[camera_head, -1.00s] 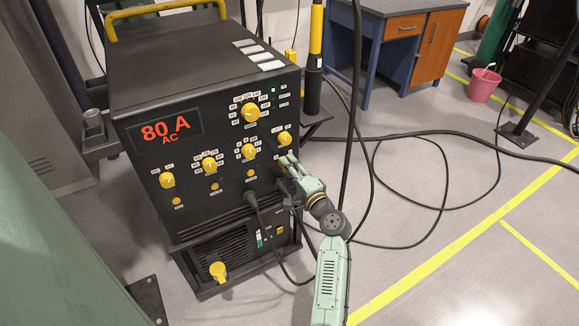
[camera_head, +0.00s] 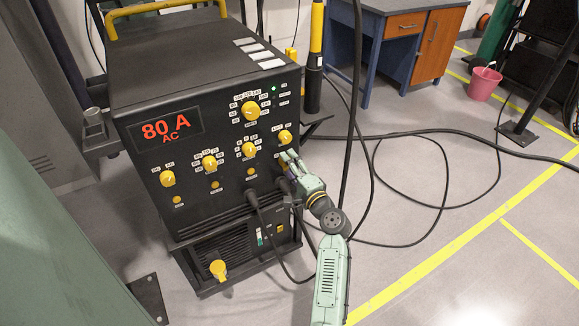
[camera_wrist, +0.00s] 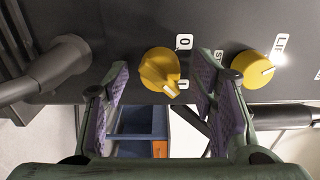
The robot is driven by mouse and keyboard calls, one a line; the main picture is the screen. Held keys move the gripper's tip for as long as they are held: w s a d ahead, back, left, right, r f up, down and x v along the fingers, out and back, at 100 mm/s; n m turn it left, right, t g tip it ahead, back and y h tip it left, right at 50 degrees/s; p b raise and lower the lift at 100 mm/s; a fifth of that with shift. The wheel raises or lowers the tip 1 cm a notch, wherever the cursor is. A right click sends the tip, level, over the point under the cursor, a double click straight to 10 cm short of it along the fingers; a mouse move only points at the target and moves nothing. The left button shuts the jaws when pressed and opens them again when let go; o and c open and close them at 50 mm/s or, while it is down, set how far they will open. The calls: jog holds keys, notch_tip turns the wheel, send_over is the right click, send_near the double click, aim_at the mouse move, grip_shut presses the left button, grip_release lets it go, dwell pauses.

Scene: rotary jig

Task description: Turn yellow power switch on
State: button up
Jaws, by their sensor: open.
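The yellow power switch (camera_wrist: 160,70) is a round knob on the dark panel with a white pointer line. In the wrist view an "O" label stands at its upper right and another, partly covered label at its lower right. The pointer slants toward the lower right. My gripper (camera_wrist: 160,66) is open, with one purple-padded finger on each side of the knob; I cannot tell whether either touches it. In the head view my gripper (camera_head: 288,160) is at the right of the machine's front panel, and the switch is hidden behind it.
The yellow "LIFT" knob (camera_wrist: 252,69) sits just right of my right finger; it also shows in the head view (camera_head: 285,136). A black cable plug (camera_wrist: 45,70) sticks out at the left. The machine's display (camera_head: 166,129) reads 80 A AC. Loose cables (camera_head: 440,180) lie on the floor.

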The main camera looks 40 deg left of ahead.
jog(key=v, duration=1.2)
